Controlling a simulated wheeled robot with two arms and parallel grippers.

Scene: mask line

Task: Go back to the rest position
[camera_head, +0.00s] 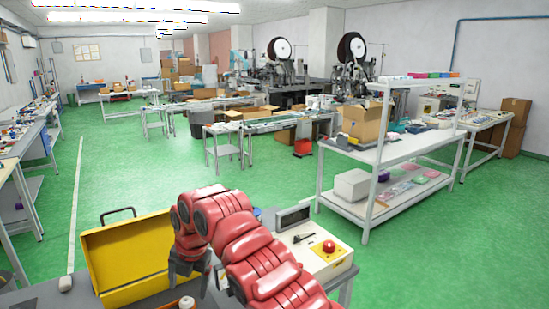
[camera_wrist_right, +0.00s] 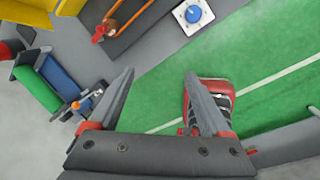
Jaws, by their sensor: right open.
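My right gripper (camera_head: 189,276) hangs at the end of my red right arm, above the near work table and in front of the open yellow toolbox. In the right wrist view its two grey fingers (camera_wrist_right: 160,75) are spread apart with nothing between them. My left gripper is not seen in either view.
An open yellow toolbox (camera_head: 118,262) and a control box with a red button (camera_head: 328,248) stand on the near table. The wrist view shows a blue-knobbed white box (camera_wrist_right: 193,16). A shelved bench (camera_head: 343,152) stands to the right; green floor (camera_head: 120,185) lies open beyond.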

